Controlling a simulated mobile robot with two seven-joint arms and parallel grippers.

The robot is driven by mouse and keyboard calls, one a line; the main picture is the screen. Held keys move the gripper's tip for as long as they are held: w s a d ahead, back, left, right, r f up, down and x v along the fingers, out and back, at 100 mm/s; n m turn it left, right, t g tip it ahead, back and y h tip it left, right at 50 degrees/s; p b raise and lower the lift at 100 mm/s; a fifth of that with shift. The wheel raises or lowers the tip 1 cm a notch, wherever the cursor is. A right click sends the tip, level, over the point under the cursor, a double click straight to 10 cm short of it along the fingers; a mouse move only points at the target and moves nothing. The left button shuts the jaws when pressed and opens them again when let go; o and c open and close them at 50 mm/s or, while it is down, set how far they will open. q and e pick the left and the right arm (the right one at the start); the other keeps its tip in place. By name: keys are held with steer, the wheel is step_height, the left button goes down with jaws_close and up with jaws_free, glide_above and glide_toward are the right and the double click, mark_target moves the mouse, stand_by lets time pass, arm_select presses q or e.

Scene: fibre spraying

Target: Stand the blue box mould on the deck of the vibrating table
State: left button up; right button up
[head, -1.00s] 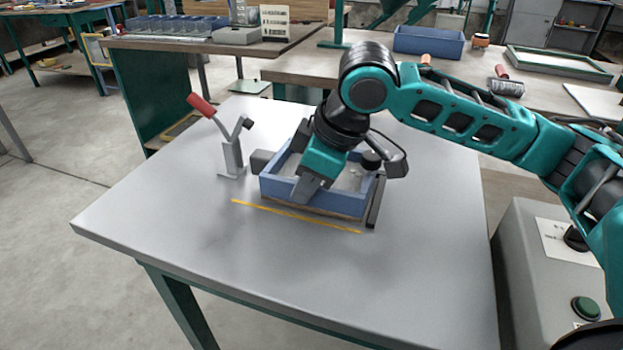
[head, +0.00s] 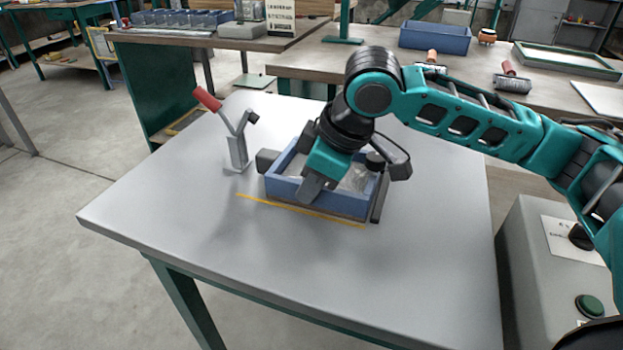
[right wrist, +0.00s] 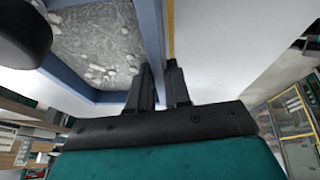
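The blue box mould (head: 345,203), filled with a grey-white mix, is upright over the grey deck (head: 200,255) of the vibrating table, behind a yellow line (head: 290,209). My right gripper (head: 309,192) reaches down to its front wall. In the right wrist view the fingers (right wrist: 161,85) are closed on both sides of the mould's blue wall (right wrist: 150,35). The mould's underside is hidden, so I cannot tell whether it rests fully on the deck. My left gripper is out of view.
A red-handled toggle clamp (head: 236,130) stands left of the mould. A dark stop bar (head: 380,198) is at its right side. A grey control box (head: 540,270) with a green button is at the right. The deck's front and left are clear.

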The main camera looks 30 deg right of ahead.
steer(key=o, duration=0.5)
steer(key=shift+r, duration=0.1)
steer(key=shift+s, duration=0.1)
arm_select(q)
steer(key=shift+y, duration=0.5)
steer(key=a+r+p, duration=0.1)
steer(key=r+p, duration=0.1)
steer(key=p, duration=0.2)
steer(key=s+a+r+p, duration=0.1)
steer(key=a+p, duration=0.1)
steer(key=p, duration=0.2)
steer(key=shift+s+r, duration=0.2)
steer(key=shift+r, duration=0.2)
arm_select(e)
steer(key=v, duration=2.5)
steer(key=shift+a, duration=0.1)
